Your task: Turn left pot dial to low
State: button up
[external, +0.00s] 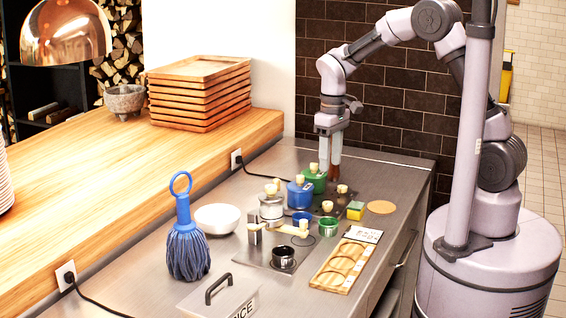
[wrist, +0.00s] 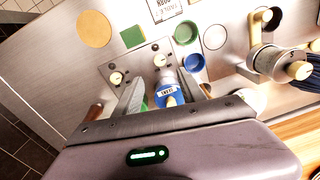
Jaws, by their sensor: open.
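A dark hob plate (external: 350,202) carries two cream dials, one nearer the blue pot (external: 327,207) and one farther back (external: 342,189). In the wrist view the dials show on the plate (wrist: 138,66), one at left (wrist: 117,78) and one nearer the middle (wrist: 160,60). A lidded blue pot (external: 299,196) and a lidded green pot (external: 314,180) stand beside them. The blue pot (wrist: 167,93) shows between my fingers in the wrist view. My gripper (external: 329,170) is open, pointing down behind the green pot; its contact with anything cannot be told.
A steel pot (external: 271,209), a blue cup (external: 302,216) and a green cup (external: 328,227) stand in front. A yellow-green sponge (external: 356,210) and a round cork mat (external: 381,207) lie to the right. A blue mop (external: 187,245) and white bowl (external: 217,218) are left.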

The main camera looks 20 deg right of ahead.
aim_at(328, 203)
jog(key=f+b, duration=0.1)
jog(key=f, duration=0.5)
jog(key=f+b, duration=0.2)
jog(key=f, duration=0.4)
jog(key=shift+s+a, duration=0.1)
jog(key=shift+a, duration=0.1)
grip_shut()
